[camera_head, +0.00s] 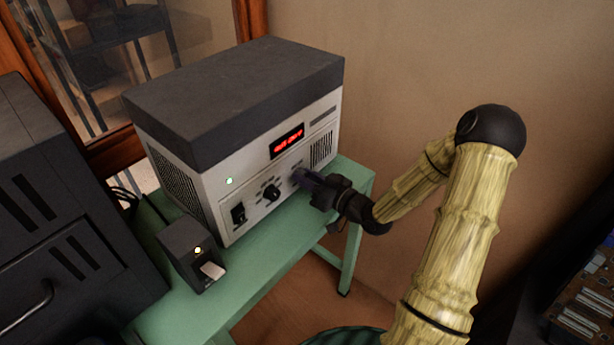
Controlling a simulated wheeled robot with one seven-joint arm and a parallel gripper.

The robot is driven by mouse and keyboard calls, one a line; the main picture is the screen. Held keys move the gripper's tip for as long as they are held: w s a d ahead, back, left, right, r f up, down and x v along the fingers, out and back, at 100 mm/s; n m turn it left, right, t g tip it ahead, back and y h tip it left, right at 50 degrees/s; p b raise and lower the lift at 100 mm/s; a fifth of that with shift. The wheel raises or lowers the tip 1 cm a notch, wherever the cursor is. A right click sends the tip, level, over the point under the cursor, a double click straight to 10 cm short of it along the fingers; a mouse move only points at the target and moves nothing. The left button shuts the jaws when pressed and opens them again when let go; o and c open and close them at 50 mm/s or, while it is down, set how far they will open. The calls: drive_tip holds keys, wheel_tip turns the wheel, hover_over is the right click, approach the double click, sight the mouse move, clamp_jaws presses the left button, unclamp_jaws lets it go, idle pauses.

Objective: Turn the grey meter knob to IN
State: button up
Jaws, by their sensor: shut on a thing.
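The instrument (205,187) is a box with a light grey front and a dark top, on a green table. Its front has a red lit display (287,141), a green lamp, a black switch (238,213) and a black knob (271,193). My gripper (304,178) reaches in from the right to the panel, right of the black knob and below the display. It is shut on a knob there, which I take to be the grey meter knob. The fingers hide most of that knob, so its pointer and marks cannot be read.
A large dark cabinet (60,220) fills the left. The wall behind my arm is bare. Circuit boards (585,310) show at lower right.

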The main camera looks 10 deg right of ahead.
drive_tip(key=m+p, duration=0.3)
drive_tip(key=m, duration=0.1)
drive_tip(key=shift+r+p, duration=0.15)
drive_tip(key=shift+p, duration=0.2)
drive_tip(key=shift+m+p, duration=0.95)
drive_tip(key=shift+m, duration=0.65)
drive_tip(key=shift+d+f, duration=0.1)
drive_tip(key=shift+f, duration=0.1)
drive_tip(key=o, duration=1)
drive_tip(key=b+v, duration=0.1)
drive_tip(key=v, duration=1.6)
drive_tip(key=shift+s+d, duration=0.1)
drive_tip(key=shift+s, duration=0.05)
